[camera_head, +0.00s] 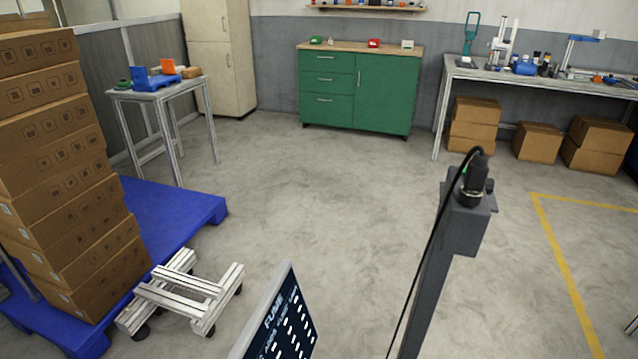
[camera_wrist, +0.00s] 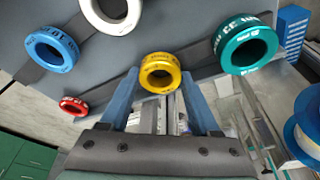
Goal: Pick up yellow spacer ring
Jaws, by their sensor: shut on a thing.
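In the wrist view, the yellow spacer ring (camera_wrist: 160,58) sits between the tips of my gripper's two blue fingers, in front of a grey surface with dark strips. My gripper (camera_wrist: 159,74) is shut on the ring, one finger at each side of it. The ring's open hole faces the camera. Neither my gripper nor the yellow ring can be seen in the head view.
Near the yellow ring are a blue ring (camera_wrist: 36,50), a white ring (camera_wrist: 90,10), a teal ring (camera_wrist: 226,50) and a small red ring (camera_wrist: 65,103). A blue-flanged reel (camera_wrist: 298,135) is at the right. In the head view, open floor (camera_head: 330,200) lies before a green cabinet (camera_head: 385,95).

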